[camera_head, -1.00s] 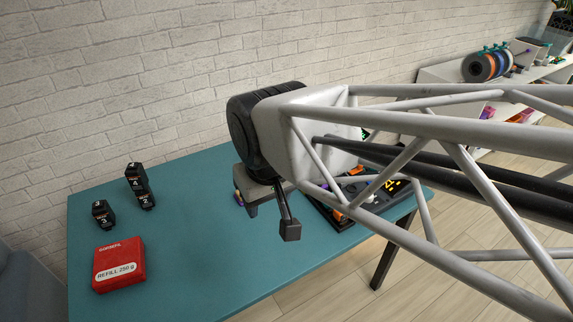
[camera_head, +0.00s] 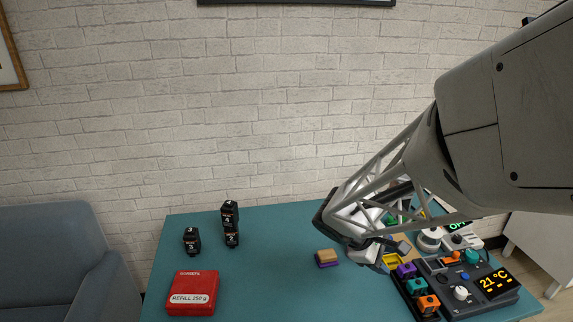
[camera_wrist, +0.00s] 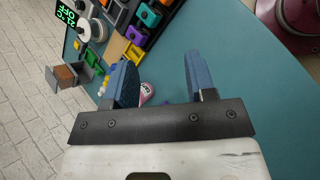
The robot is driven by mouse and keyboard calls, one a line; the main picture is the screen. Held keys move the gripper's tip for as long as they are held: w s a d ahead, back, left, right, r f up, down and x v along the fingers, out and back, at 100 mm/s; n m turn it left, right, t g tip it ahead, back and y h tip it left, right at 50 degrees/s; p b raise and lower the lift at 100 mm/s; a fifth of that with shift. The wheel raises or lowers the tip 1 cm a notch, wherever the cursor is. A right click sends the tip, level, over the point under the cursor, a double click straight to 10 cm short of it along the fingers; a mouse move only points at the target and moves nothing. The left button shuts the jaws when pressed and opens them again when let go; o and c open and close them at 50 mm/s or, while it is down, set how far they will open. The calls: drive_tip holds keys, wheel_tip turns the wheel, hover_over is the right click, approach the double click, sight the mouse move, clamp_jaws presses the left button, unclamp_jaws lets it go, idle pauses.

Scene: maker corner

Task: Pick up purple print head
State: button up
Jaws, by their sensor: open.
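The purple print head (camera_head: 406,271) sits in a row in a dark holder between a yellow one (camera_head: 392,260) and a teal one (camera_head: 417,286), with an orange one (camera_head: 428,303) nearest. In the wrist view the purple print head (camera_wrist: 135,36) shows beyond my left finger, between teal (camera_wrist: 150,16) and yellow (camera_wrist: 117,48). My gripper (camera_wrist: 158,70) is open, with its two blue fingers apart and no print head between them.
A dark device with a lit temperature display (camera_head: 495,282) stands right of the holder. A tan-and-purple block (camera_head: 327,258), a red refill box (camera_head: 192,292) and black numbered cartridges (camera_head: 191,240) are to the left. The teal tabletop (camera_head: 265,290) is clear at front centre.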

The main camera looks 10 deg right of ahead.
drive_tip(key=w+d+f+n+h, duration=0.3)
drive_tip(key=w+d+f+n, duration=0.15)
drive_tip(key=f, duration=0.35)
drive_tip(key=n+t+h, duration=0.2)
drive_tip(key=n+t, duration=0.1)
drive_tip(key=n, duration=0.3)
approach(399, 272)
drive_tip(key=x, duration=0.2)
drive_tip(key=shift+w+d+f, duration=0.2)
drive_tip(key=shift+w+d, duration=0.1)
drive_tip(key=shift+d, duration=0.05)
drive_tip(key=shift+d, duration=0.1)
drive_tip(key=shift+x, duration=1.15)
drive_tip(key=shift+s+d, duration=0.1)
drive_tip(key=shift+d, duration=0.1)
drive_tip(key=shift+s+x, duration=0.15)
drive_tip(key=shift+x, duration=1.05)
drive_tip(key=shift+s+x, duration=0.1)
drive_tip(key=shift+x, duration=1.15)
drive_tip(key=shift+w, duration=0.1)
drive_tip(key=c, duration=0.8)
